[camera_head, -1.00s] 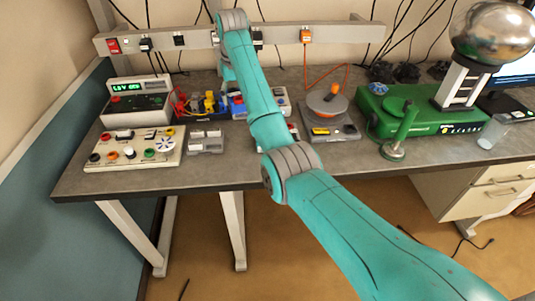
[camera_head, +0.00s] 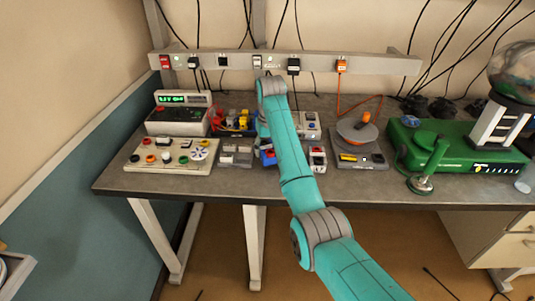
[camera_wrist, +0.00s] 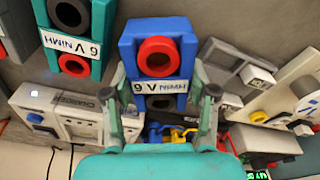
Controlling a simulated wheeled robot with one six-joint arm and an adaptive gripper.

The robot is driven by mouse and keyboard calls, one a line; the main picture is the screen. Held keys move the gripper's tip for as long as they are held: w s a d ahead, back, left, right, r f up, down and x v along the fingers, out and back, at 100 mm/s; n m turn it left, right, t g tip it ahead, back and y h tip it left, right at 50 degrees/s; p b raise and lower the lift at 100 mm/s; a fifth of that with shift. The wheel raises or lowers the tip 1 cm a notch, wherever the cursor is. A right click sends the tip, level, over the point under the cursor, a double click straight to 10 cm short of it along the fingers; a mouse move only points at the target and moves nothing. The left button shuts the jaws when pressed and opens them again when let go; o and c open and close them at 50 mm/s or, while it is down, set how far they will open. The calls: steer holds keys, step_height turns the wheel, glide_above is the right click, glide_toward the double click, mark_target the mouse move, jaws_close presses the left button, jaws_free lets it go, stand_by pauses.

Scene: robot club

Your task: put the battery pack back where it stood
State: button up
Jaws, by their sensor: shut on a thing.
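The battery pack in my gripper (camera_wrist: 158,90) is a blue block with a red ring terminal, a dark one below it and a white "V NiMH" label. In the wrist view the blue battery pack (camera_wrist: 181,32) sits between the two fingers, which are shut on it. In the head view a bit of the blue pack (camera_head: 267,158) shows left of my arm, over the front half of the bench. My gripper is mostly hidden there. I cannot tell whether the pack touches the bench. A similar teal battery pack (camera_wrist: 97,38) stands apart from it.
The white charger box (camera_wrist: 75,113) lies beyond the packs. Grey boxes (camera_head: 236,153) and a white control panel (camera_head: 172,155) stand left. A grey device with an orange plug (camera_head: 358,145) and a green machine (camera_head: 455,150) stand right. The bench's front strip (camera_head: 230,188) is bare.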

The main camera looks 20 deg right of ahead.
steer(key=shift+f, duration=1.1)
steer(key=shift+f, duration=0.1)
steer(key=o, duration=1.6)
